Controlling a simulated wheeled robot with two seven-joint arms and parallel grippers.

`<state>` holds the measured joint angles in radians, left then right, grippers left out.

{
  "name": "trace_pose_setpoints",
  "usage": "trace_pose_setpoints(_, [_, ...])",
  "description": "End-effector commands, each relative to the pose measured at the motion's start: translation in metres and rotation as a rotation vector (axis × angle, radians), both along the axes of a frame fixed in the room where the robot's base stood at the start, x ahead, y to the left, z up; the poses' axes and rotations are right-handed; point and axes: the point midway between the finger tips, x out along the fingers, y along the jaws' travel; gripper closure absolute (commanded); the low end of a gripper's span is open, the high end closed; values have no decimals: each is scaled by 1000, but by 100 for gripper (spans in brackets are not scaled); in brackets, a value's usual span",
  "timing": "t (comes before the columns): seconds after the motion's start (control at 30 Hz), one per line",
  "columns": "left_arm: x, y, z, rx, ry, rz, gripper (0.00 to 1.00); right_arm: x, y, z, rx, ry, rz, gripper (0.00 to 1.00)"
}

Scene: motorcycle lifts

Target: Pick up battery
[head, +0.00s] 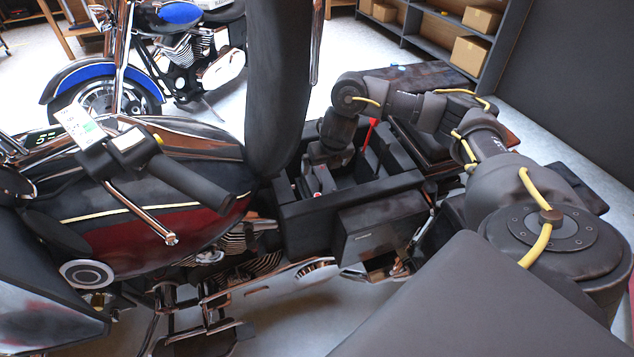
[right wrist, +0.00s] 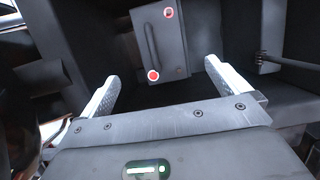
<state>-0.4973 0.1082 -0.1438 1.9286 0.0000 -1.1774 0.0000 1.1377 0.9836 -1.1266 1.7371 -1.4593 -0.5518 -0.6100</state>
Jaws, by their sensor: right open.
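The battery (right wrist: 172,45) is a dark box with a raised handle bar and red round terminals, seen from above in the right wrist view. It lies inside the dark open compartment (head: 300,220) of the motorcycle. My right gripper (right wrist: 161,72) is open, with its two pale fingers on either side of the near end of the battery and nothing held between them. Whether the fingers touch it cannot be told. In the head view my right gripper (head: 322,176) reaches down into the compartment, and the arm hides part of the inside. My left gripper does not show.
The compartment walls stand close around my right gripper. A red upright piece (head: 369,133) rises at its far side. The tank (head: 150,215) and handlebar grip (head: 190,184) lie to the left. A blue motorcycle (head: 100,80) and shelves with boxes (head: 470,55) stand behind.

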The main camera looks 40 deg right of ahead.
Motion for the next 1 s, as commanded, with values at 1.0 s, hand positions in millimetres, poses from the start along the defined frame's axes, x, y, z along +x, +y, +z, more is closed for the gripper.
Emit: trace_pose_setpoints(1.0, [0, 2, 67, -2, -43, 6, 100, 30, -16, -83, -1, 3, -4, 0])
